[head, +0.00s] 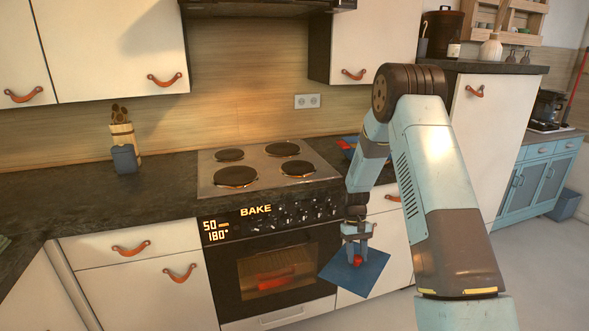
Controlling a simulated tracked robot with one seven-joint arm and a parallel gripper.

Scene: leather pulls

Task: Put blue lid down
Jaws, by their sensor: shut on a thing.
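The blue lid (352,274) is a flat blue square with a small red knob (357,260) on top. It is in the air in front of the cabinet just right of the oven, below counter height, and looks tilted in the picture. My gripper (357,256) points down and is shut on the lid's red knob. On the counter right of the stove, a blue and red thing (346,143) shows, partly hidden behind my arm; I cannot tell its full shape.
The stove (265,165) has bare burners, with the shut oven (275,270) below and a red thing behind its glass. A blue box (126,158) and a utensil holder (123,138) stand on the left counter. The dark counter (60,195) is mostly clear there.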

